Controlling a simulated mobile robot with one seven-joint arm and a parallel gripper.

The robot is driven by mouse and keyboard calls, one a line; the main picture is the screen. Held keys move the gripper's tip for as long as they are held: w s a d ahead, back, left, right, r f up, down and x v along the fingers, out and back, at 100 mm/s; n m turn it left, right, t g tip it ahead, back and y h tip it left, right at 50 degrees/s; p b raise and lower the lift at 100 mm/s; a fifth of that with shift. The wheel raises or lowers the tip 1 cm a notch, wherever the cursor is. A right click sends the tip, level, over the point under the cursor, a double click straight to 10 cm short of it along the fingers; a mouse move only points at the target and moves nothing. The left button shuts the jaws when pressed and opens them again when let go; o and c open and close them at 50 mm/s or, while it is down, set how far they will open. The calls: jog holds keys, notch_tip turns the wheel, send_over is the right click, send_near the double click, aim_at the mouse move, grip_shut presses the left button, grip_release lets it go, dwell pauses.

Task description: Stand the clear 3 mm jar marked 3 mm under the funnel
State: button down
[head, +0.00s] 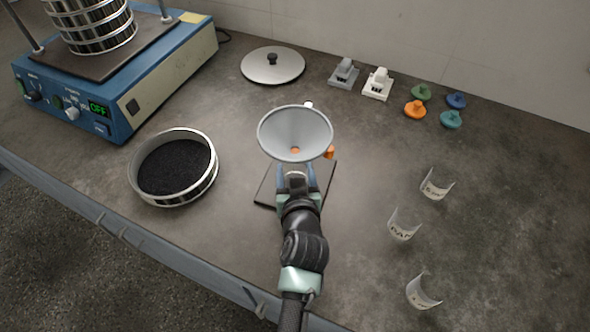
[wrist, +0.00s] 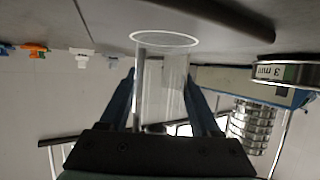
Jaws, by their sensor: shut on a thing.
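My gripper (head: 297,178) reaches in low under the grey funnel (head: 295,130). It is shut on a clear jar, which shows between the two blue fingers in the wrist view (wrist: 162,85). That view is upside down, with the bench at the top. The jar looks upright and empty, and I can read no marking on it. The funnel hides most of it in the head view. Whether its base touches the dark stand plate (head: 327,190) below the funnel, I cannot tell.
A sieve of black grains (head: 175,168) stands to the left, marked 3 mm in the wrist view (wrist: 285,72). Several clear jars, including one marked PAN (head: 403,228), stand right. The blue shaker (head: 165,80), showing OFF, is back left. A lid (head: 273,67) lies behind.

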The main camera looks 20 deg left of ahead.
jog(key=shift+c, duration=0.5)
grip_release()
jog(key=shift+r+p, duration=0.25)
jog(key=shift+p, duration=0.1)
jog(key=shift+s+d, duration=0.2)
jog(key=shift+s, duration=0.15)
jog(key=v, duration=1.1)
jog(key=shift+s, duration=0.1)
